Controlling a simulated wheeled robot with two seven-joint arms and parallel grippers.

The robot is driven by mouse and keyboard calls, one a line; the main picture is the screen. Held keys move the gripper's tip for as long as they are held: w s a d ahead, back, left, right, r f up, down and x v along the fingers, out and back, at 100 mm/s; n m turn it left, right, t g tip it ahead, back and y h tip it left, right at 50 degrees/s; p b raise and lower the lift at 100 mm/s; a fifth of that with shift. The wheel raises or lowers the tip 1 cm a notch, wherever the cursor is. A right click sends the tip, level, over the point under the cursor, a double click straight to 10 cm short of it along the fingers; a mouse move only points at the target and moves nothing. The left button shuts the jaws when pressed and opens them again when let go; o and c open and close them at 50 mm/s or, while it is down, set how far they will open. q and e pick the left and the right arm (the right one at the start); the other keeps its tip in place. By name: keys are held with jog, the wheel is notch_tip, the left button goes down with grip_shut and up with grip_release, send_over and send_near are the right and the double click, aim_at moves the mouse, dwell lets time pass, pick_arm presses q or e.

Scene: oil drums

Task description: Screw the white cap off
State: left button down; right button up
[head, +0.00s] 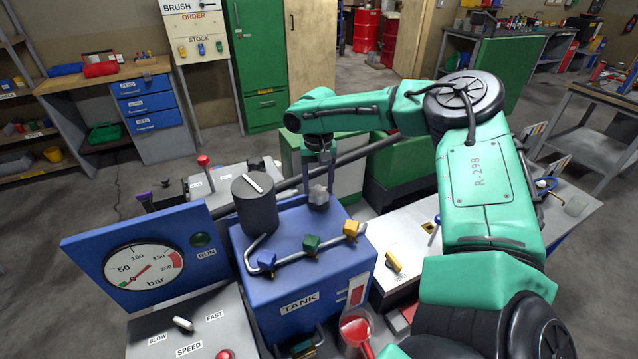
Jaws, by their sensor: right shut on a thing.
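The white cap (318,196) shows as a small pale grey-white piece at the back right of the top of the blue tank (300,262). My right gripper (320,177) points down from above and is shut on the cap. The fingers hide part of the cap, and I cannot tell whether it is seated on the tank or slightly raised. My left gripper is not in view.
A dark cylinder (255,208) stands beside the cap on the tank. A pipe with blue, green and yellow valves (311,243) runs along the front. A pressure gauge panel (140,268) stands left, and a red-filled jug (356,330) sits in front.

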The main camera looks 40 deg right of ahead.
jog(key=n, duration=0.5)
jog(key=shift+w+a+r, duration=0.1)
jog(key=shift+w+a, duration=0.05)
jog(key=shift+a, duration=0.05)
jog(key=n, duration=0.3)
jog(key=shift+a+n+p, duration=0.15)
jog(key=shift+n+p, duration=0.25)
jog(key=shift+a+n, duration=0.1)
jog(key=shift+n, duration=1.1)
